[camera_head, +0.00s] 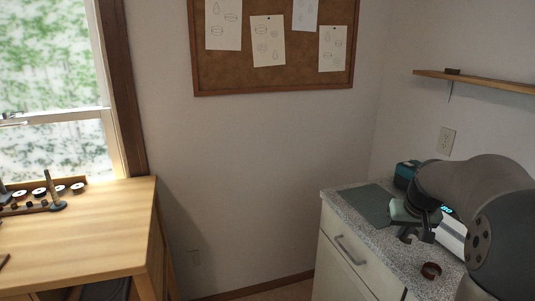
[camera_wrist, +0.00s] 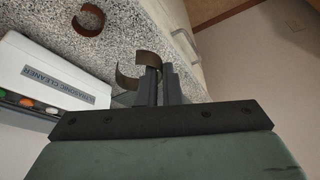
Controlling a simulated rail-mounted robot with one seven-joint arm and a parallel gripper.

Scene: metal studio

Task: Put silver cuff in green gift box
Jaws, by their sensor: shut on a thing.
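My gripper (camera_wrist: 161,74) is shut on an open curved band, a cuff (camera_wrist: 127,82), which sticks out to the left of the fingers in the wrist view. It looks dark grey-brown in this light, so I cannot confirm that it is silver. In the head view my gripper (camera_head: 416,237) points down over the speckled counter (camera_head: 443,287); the held cuff is hard to make out there. I cannot make out a green gift box in either view.
A reddish-brown cuff (camera_head: 431,270) lies on the counter, also in the wrist view (camera_wrist: 88,19). A white ultrasonic cleaner (camera_wrist: 52,80) stands close beside my gripper. A grey-green mat (camera_head: 362,204) and a teal object (camera_head: 404,172) are farther back. A wooden bench (camera_head: 85,235) stands left.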

